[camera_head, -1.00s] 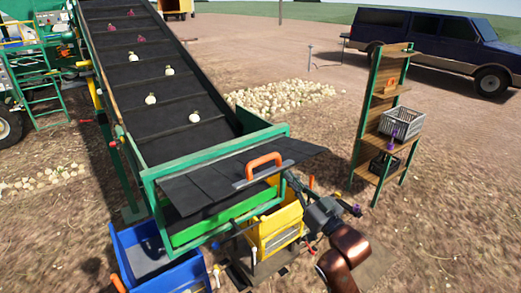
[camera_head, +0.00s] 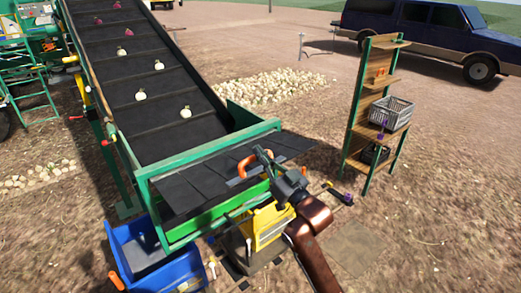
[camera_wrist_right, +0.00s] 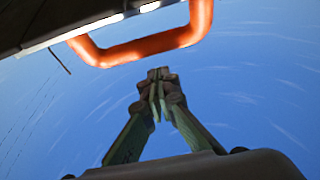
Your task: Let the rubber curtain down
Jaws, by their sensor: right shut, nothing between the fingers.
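The black rubber curtain (camera_head: 198,190) is raised at the lower end of the elevator and sticks out over its green frame (camera_head: 185,158). An orange handle (camera_head: 246,166) is fixed on the curtain. In the right wrist view the handle (camera_wrist_right: 140,50) crosses the top against blue sky. My right gripper (camera_head: 264,157) is at the handle's right side in the head view. In the wrist view the gripper (camera_wrist_right: 157,78) is shut and empty, its tips just below the handle's bar in the picture; I cannot tell whether they touch. My left gripper is out of view.
Several onions (camera_head: 159,65) lie on the sloping belt (camera_head: 130,60). A blue bin (camera_head: 165,278) and a yellow box (camera_head: 268,228) stand below the frame. A wooden shelf (camera_head: 362,98) with a grey crate (camera_head: 391,113) stands to the right. Bare ground lies between.

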